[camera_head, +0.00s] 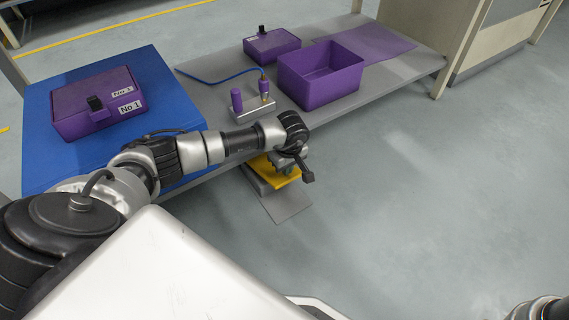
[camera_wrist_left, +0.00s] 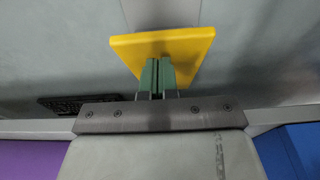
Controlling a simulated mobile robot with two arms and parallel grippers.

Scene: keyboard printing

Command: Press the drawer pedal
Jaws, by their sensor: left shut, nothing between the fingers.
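The pedal is a yellow plate (camera_head: 262,170) on a grey base on the floor, below the front edge of the grey table. My left gripper (camera_head: 287,169) points down over the pedal and partly hides it in the head view. In the left wrist view the yellow plate (camera_wrist_left: 192,45) fills the upper middle. The green fingers of my left gripper (camera_wrist_left: 157,66) are shut together with nothing between them, and their tips overlap the plate. I cannot tell whether the tips touch it. My right gripper is out of view.
The grey table (camera_head: 395,73) holds an open purple bin (camera_head: 302,88), a purple box (camera_head: 272,47) and a small stand (camera_head: 247,112) with purple-handled tools. A purple No 1 box (camera_head: 72,118) sits on a blue surface (camera_head: 45,165). The floor to the right is clear.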

